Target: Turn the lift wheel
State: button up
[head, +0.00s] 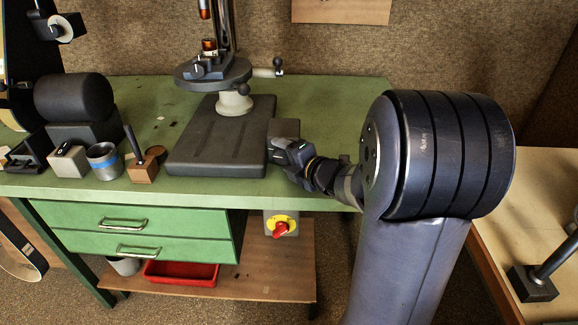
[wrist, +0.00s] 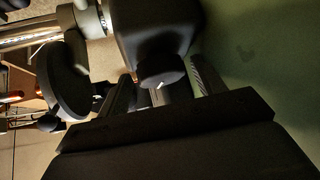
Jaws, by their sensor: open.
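A dark stand with a round table (head: 213,72) is on the green bench. A dark grey block (head: 284,127) is at the right edge of its base plate (head: 222,150). In the wrist view this block (wrist: 152,28) carries a short round dark knob (wrist: 161,68) with a small white mark, which looks like the lift wheel. My gripper (head: 274,151) is at the block's front, low over the bench. In the wrist view my gripper (wrist: 165,88) is open, with one finger on each side of the knob. Whether the fingers touch it I cannot tell. The head view hides the knob.
A crank handle (head: 268,72) sticks out right of the round table. A wooden block with a tool (head: 144,170), a cup (head: 104,161) and a dark cylinder (head: 74,97) are to the left. A red-and-yellow switch (head: 281,227) is below the bench edge. The bench's back right is clear.

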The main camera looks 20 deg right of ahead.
jog(key=shift+r+n+g+p, duration=0.3)
jog(key=shift+n+p, duration=0.1)
jog(key=shift+p, duration=0.65)
jog(key=shift+a+n+g+h+p, duration=0.1)
jog(key=shift+n+g+h+p, duration=0.5)
jog(key=shift+p, duration=0.4)
jog(key=n+h+p, duration=0.1)
jog(key=n+g+h+p, duration=0.1)
jog(key=h+p, duration=0.1)
jog(key=shift+w+a+g, duration=0.1)
jog(key=shift+a+g, duration=0.05)
jog(key=shift+g, duration=0.15)
jog(key=s+d+r+m+g+h+p, duration=0.1)
jog(key=s+d+r+m+h+p, duration=0.15)
jog(key=s+r+m, duration=0.35)
jog(key=s+d+r+m+h+p, duration=0.1)
jog(key=s+r+m+p, duration=0.2)
jog(key=s, duration=0.4)
jog(key=s+a+f+m+g+y, duration=0.1)
jog(key=s+a+f+m+g, duration=0.1)
jog(key=s+m, duration=0.6)
jog(key=s+a+f+m+g+y, duration=0.2)
jog(key=s+a+f+m+g, duration=0.1)
jog(key=s+a+m+g, duration=0.2)
jog(key=s+a+m, duration=0.2)
jog(key=s+m, duration=0.2)
jog(key=m, duration=0.1)
jog(key=shift+s+m, duration=0.2)
jog(key=shift+m, duration=0.1)
